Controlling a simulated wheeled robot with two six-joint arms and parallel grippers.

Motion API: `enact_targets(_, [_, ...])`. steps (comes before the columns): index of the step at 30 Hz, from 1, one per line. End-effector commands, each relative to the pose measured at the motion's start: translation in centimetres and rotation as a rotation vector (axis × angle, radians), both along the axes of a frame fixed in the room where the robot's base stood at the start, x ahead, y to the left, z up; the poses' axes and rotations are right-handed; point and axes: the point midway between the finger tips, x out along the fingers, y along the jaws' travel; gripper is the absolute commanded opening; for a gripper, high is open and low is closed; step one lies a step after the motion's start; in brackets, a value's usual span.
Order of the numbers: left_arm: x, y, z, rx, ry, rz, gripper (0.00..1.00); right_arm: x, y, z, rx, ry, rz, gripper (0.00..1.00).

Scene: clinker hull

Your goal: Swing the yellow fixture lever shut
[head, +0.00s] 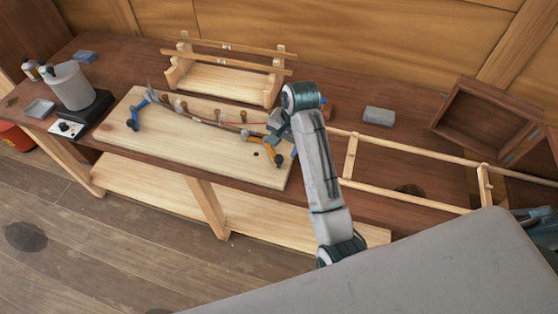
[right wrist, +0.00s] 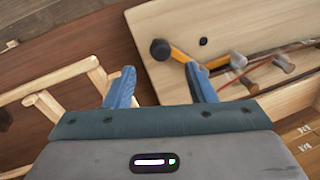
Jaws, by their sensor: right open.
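The yellow fixture lever (head: 262,149) sits at the right end of the pale wooden board (head: 150,143), with a black knob on its free end. In the right wrist view the lever (right wrist: 180,54) slants from its pivot to the knob, which lies just beyond the gap between my fingers. My right gripper (head: 282,145) is over the board's right end, open and empty. In the right wrist view its blue fingers (right wrist: 160,72) are spread, and the right finger overlaps the lever's pivot end; I cannot tell whether they touch. My left gripper is not in view.
A blue lever (head: 138,110) stands at the board's left end, with a thin dark strip and several pegs between. A wooden rack (head: 225,80) stands behind. A grey pot (head: 70,86) is at left. A light wooden frame (head: 400,190) and an open box (head: 485,120) are at right.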

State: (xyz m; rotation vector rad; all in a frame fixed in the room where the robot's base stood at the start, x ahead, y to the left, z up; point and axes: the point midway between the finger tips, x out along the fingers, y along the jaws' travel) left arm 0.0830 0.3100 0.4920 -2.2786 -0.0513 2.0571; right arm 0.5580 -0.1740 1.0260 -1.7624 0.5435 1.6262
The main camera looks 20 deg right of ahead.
Motion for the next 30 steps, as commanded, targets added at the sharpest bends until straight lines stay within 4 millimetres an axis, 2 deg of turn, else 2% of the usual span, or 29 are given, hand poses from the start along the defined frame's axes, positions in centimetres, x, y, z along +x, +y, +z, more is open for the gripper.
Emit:
enact_targets(1, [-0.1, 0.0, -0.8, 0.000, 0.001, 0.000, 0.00, 0.0, 0.2, -1.4, 0.001, 0.003, 0.001, 0.50])
enact_targets(3, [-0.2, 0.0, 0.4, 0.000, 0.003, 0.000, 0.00, 0.2, 0.3, -2.1, 0.000, 0.007, 0.001, 0.50])
enact_targets(9, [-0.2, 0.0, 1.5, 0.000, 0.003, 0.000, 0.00, 0.7, 0.8, -5.8, -0.001, 0.005, 0.002, 0.50])
enact_targets(13, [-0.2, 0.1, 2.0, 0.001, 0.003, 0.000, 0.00, 1.0, 1.0, -7.5, 0.000, 0.003, 0.001, 0.50])
enact_targets(18, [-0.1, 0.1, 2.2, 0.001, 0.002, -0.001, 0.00, 1.1, 1.2, -8.6, 0.000, 0.000, 0.002, 0.50])
enact_targets(26, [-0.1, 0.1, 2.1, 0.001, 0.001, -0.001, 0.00, 1.1, 1.2, -8.8, -0.001, -0.001, 0.002, 0.50])
enact_targets(30, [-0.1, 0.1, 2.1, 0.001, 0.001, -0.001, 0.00, 1.1, 1.2, -8.8, -0.001, -0.001, 0.002, 0.24])
